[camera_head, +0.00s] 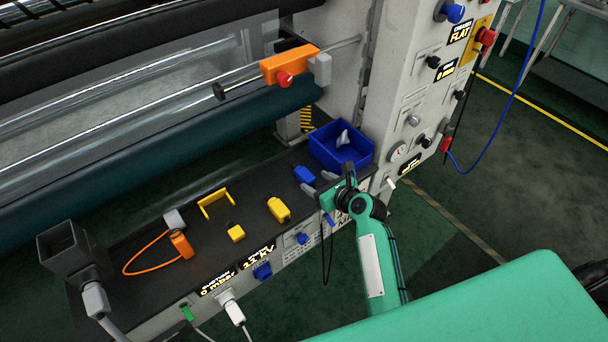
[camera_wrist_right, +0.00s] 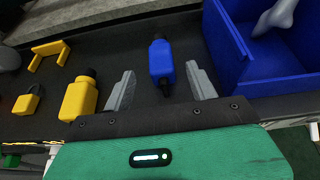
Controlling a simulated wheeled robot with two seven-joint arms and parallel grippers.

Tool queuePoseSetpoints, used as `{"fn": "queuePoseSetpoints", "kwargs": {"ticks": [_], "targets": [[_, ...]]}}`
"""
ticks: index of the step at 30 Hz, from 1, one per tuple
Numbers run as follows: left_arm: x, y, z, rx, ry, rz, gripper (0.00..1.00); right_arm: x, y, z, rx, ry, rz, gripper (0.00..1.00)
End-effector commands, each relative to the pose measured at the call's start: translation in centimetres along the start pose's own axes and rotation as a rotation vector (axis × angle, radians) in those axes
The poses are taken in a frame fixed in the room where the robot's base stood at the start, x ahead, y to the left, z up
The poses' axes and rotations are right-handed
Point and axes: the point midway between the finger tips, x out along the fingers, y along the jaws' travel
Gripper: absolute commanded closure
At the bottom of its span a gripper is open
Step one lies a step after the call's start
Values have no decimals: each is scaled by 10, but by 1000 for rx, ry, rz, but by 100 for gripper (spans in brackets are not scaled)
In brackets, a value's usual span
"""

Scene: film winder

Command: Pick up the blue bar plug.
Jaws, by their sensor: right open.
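The blue bar plug (camera_head: 304,174) lies on the black bench top, left of the blue bin. In the right wrist view the blue bar plug (camera_wrist_right: 161,62) lies on the dark surface, ahead of and between the spread fingers. My right gripper (camera_head: 319,184) is open and empty at the bench's front edge, with its fingers pointing toward the plug. In the right wrist view both grey fingers of the right gripper (camera_wrist_right: 161,88) show, one on each side of the plug's near end, apart from its sides. My left gripper is not in view.
A blue bin (camera_head: 341,148) with a whitish item stands just right of the plug. A yellow plug (camera_head: 279,209), a yellow padlock (camera_head: 236,233) and a yellow bracket (camera_head: 215,203) lie to the left. The machine's control column (camera_head: 400,90) rises behind.

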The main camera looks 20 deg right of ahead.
Motion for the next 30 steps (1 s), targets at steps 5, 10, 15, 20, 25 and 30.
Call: {"fn": "queuePoseSetpoints", "kwargs": {"ticks": [5,10,15,20,25,30], "targets": [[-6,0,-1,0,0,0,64,19,-1,-6,-2,2,1,42],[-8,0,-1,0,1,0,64,39,-2,-9,-1,1,-1,42],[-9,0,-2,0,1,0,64,48,-2,-10,-1,2,-2,42],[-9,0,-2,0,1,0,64,48,-2,-10,-1,1,-2,42],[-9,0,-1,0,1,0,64,48,-2,-10,-1,1,-2,65],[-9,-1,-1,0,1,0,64,48,-2,-10,-1,0,-2,96]]}}
